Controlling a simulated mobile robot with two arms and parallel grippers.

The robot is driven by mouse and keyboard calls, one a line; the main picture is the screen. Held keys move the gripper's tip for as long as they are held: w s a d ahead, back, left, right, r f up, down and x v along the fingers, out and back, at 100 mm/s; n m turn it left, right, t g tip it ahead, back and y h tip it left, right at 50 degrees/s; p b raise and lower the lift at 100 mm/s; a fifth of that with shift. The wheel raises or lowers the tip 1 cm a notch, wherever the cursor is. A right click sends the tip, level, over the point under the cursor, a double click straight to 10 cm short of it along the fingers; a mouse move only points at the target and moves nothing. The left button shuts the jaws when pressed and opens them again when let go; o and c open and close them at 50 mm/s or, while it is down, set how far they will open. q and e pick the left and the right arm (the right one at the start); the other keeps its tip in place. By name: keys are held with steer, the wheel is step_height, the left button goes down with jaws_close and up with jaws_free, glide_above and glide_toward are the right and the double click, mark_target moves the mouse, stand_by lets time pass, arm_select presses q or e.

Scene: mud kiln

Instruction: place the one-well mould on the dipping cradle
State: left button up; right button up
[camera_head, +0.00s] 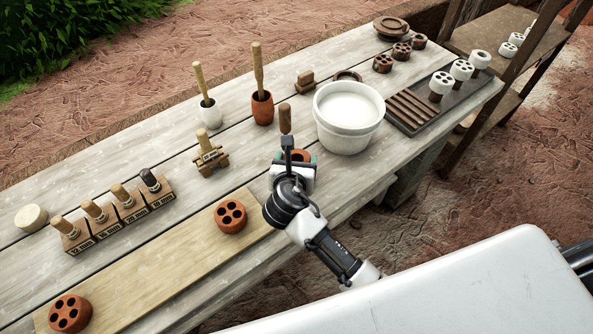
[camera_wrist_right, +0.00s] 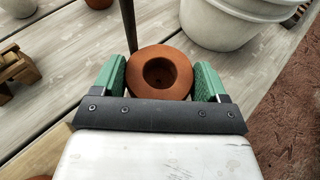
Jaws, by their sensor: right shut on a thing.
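My right gripper (camera_head: 296,158) is shut on the one-well mould (camera_wrist_right: 159,73), a round terracotta piece with a single hole. In the wrist view the green finger pads (camera_wrist_right: 160,80) flank it. In the head view only a bit of the mould (camera_head: 303,155) shows behind the wrist. What looks like the dipping cradle has an upright wooden handle (camera_head: 285,119) on a dark rod, which also shows in the wrist view (camera_wrist_right: 128,22) just left of the mould. Its base is hidden; I cannot tell whether the mould touches it. My left gripper is not in view.
A white bucket (camera_head: 348,118) of pale liquid stands right of the handle. A terracotta cup (camera_head: 262,109) and a small wooden stand (camera_head: 209,158) are to the left. A board (camera_head: 160,268) carries multi-hole moulds. A dark rack (camera_head: 408,112) is at right.

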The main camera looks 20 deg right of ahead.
steer(key=shift+f, duration=1.8)
steer(key=o, duration=1.1)
steer(key=shift+f, duration=0.1)
steer(key=shift+c, duration=0.2)
steer(key=v, duration=1.2)
steer(key=shift+r, duration=0.25)
